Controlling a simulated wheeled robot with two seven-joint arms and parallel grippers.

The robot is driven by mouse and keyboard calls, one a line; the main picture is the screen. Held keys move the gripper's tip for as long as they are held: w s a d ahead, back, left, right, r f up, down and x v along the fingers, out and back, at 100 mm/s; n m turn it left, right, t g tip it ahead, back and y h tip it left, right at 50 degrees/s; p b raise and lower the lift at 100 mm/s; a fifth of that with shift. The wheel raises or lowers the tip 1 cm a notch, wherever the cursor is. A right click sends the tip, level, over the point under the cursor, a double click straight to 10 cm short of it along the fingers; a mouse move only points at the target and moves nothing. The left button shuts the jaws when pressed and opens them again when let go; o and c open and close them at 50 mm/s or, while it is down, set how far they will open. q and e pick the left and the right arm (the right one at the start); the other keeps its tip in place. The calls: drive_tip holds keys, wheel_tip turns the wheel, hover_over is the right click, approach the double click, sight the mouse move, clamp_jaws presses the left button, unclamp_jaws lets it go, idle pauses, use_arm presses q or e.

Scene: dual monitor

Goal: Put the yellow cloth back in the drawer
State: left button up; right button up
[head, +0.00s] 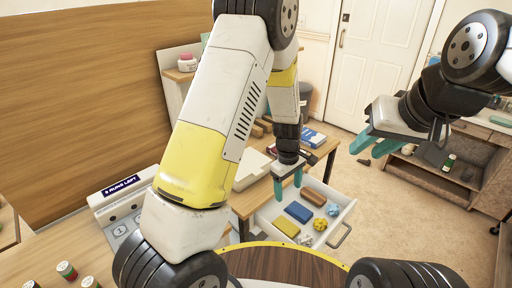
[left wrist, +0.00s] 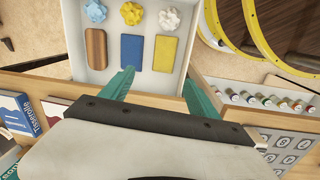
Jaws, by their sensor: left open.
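A flat yellow rectangle that looks like the yellow cloth (head: 286,226) lies in the open drawer (head: 346,203). It also shows in the left wrist view (left wrist: 165,53), beside a flat blue piece (left wrist: 131,52). My left gripper (head: 288,188) is open and empty, hanging at the drawer's table-side edge. In the left wrist view its fingertips (left wrist: 157,78) sit apart, below the blue and yellow pieces and not around them. My right gripper (head: 372,147) is held away to the right, over the floor, with its fingers apart and nothing between them.
The drawer also holds a brown block (head: 314,197) and several crumpled balls (head: 320,224). The wooden table (head: 245,201) carries a blue book (head: 312,138). A round wooden top with a yellow rim (head: 285,262) is close in front. Open floor (head: 400,215) lies right of the drawer.

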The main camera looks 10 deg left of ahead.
use_arm(q)
drive_tip(key=s+a+r+m+t+h, duration=0.2)
drive_tip(key=a+r+m, duration=0.15)
drive_tip(key=r, duration=1.15)
drive_tip(key=s+a+r+m+t, duration=0.2)
drive_tip(key=s+a+r, duration=0.3)
drive_tip(key=s+r, duration=0.3)
drive_tip(key=s+a+r+m+t, duration=0.1)
drive_tip(key=s+a+r+m, duration=0.3)
drive_tip(key=s+a+r, duration=0.2)
drive_tip(key=s+r, duration=0.2)
drive_tip(key=s, duration=0.1)
drive_tip(key=shift+s+r+m+t+y, duration=0.15)
drive_tip(key=shift+r+m+t+y, duration=0.1)
drive_tip(key=shift+m+t+y, duration=0.15)
